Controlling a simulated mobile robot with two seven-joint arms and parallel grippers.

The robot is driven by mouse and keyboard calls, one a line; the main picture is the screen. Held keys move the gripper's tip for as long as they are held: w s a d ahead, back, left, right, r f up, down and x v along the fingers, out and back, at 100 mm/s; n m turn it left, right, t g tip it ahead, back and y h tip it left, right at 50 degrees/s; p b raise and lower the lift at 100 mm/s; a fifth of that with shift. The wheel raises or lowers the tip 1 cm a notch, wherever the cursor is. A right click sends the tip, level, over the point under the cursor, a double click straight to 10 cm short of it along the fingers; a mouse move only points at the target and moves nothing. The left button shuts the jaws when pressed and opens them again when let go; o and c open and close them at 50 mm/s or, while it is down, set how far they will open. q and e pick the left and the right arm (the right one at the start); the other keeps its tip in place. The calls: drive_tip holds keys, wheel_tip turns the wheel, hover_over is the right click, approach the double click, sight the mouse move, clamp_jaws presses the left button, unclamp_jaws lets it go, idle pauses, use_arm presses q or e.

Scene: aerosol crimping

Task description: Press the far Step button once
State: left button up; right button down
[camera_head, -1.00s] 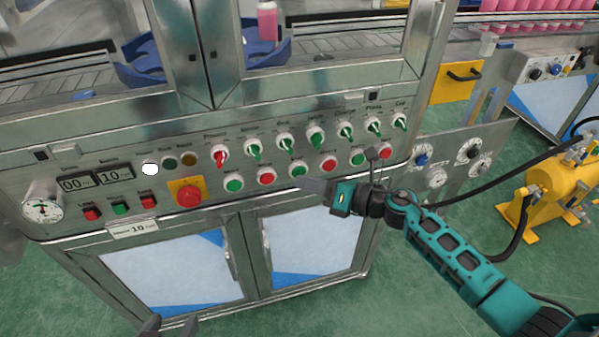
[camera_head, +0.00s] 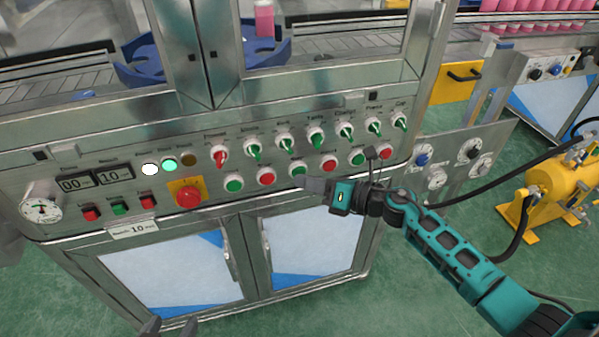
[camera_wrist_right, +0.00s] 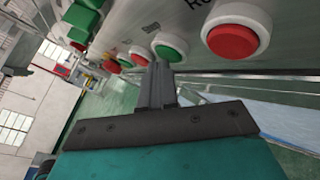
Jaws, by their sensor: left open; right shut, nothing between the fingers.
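A row of green and red push buttons runs along the machine's front panel. My right gripper (camera_head: 306,184) is shut and empty, its tips at the lower edge of a green button (camera_head: 298,170) in the middle of the row. In the right wrist view the shut fingers (camera_wrist_right: 158,68) point at a green button (camera_wrist_right: 171,47), with a larger red button (camera_wrist_right: 236,36) nearer. I cannot tell whether the tips touch the button. My left gripper (camera_head: 171,328) is open at the bottom edge, partly out of view.
Above the buttons is a row of switch knobs (camera_head: 285,142). A red emergency button (camera_head: 188,196) on a yellow plate, a gauge (camera_head: 42,209) and displays (camera_head: 97,178) lie to the left. A yellow pump unit (camera_head: 560,187) stands right on the green floor.

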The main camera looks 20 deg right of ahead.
use_arm(q)
drive_tip(key=shift+r, duration=0.25)
use_arm(e)
drive_tip(key=shift+s, duration=0.7)
use_arm(q)
drive_tip(key=shift+r+p, duration=0.6)
drive_tip(key=shift+p, duration=0.2)
use_arm(e)
drive_tip(key=s, duration=0.5)
drive_tip(key=shift+d, duration=0.15)
use_arm(q)
drive_tip(key=a+r+p, duration=0.1)
drive_tip(key=p, duration=0.1)
drive_tip(key=s+a+r+p, duration=0.1)
drive_tip(key=p, duration=0.1)
drive_tip(key=shift+r+y+p, duration=0.1)
drive_tip(key=shift+y+p, duration=0.3)
use_arm(e)
drive_tip(key=s+d+f+m+h, duration=0.1)
drive_tip(key=s+m+h, duration=0.4)
drive_tip(key=m, duration=1.2)
drive_tip(key=s+d+f+m+h, duration=0.1)
drive_tip(key=s+f+m+h, duration=0.3)
drive_tip(key=s+m, duration=0.5)
drive_tip(key=m+h, duration=0.1)
drive_tip(key=m, duration=0.8)
drive_tip(key=shift+s+d+f, duration=0.2)
drive_tip(key=shift+s+d, duration=0.1)
drive_tip(key=shift+d, duration=0.05)
